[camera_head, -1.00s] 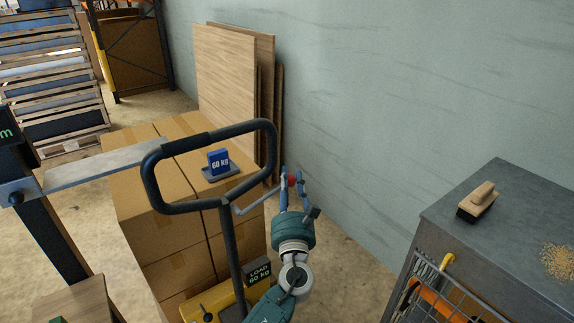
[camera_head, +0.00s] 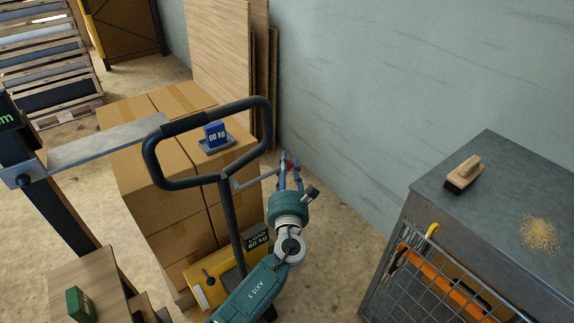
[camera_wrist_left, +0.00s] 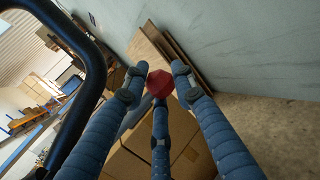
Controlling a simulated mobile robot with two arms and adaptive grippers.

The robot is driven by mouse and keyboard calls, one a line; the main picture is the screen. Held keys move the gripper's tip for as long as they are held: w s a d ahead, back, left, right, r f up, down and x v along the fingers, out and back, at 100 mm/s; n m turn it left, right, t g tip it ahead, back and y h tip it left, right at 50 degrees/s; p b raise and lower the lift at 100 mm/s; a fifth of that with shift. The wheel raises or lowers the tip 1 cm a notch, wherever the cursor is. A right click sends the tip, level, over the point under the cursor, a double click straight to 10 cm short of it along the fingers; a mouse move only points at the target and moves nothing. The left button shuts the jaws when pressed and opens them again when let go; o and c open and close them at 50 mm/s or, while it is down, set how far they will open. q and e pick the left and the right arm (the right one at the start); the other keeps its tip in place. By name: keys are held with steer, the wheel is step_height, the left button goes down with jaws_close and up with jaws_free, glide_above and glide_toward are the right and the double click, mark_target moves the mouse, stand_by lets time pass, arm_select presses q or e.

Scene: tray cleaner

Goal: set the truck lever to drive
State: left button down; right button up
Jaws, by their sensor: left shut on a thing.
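The truck's black loop handle (camera_head: 152,172) stands on a dark post in the middle of the head view. A thin grey lever (camera_head: 255,180) reaches out to the right from just below the loop and slants slightly upward. Its red knob (camera_head: 289,164) is at the far end. In the left wrist view the red knob (camera_wrist_left: 160,84) sits among the blue fingers, and the loop handle (camera_wrist_left: 92,65) passes close at left. The lever's pivot is too small to read. My right gripper is not in view.
Stacked cartons (camera_head: 170,205) carry a blue 60 kg weight (camera_head: 216,134) behind the handle. The yellow truck body (camera_head: 212,283) is below, with a load display (camera_head: 257,240). A grey cabinet (camera_head: 425,195) with a brush (camera_head: 465,174) stands at right. Bare floor lies between.

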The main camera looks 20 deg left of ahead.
arm_select(q)
steer(key=c, duration=1.4)
jaws_free()
steer(key=shift+s, duration=0.1)
steer(key=v, duration=1.2)
